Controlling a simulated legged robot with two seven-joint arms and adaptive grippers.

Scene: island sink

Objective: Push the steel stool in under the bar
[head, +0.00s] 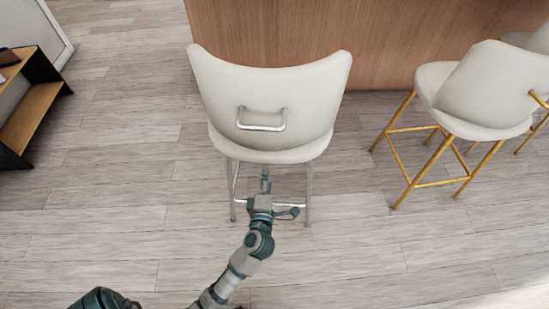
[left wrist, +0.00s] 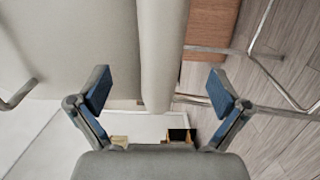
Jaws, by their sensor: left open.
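The steel stool (head: 270,85) has a white shell back, a steel handle (head: 262,120) and thin steel legs. It stands upright with its back towards me, in front of the bar's wooden panel (head: 375,40). The stool's back hides its front and its distance from the bar. My left gripper (head: 265,183) is low behind the stool, just below the rear edge of the seat. In the left wrist view, the left gripper (left wrist: 160,88) is open, with the white seat edge (left wrist: 160,50) showing between its fingers. Contact cannot be told. My right gripper is out of view.
A white stool with gold legs (head: 487,90) stands to the right, with another partly seen beyond it. A black and wood shelf (head: 30,110) stands at the far left. The plank floor (head: 110,190) around the steel stool is clear.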

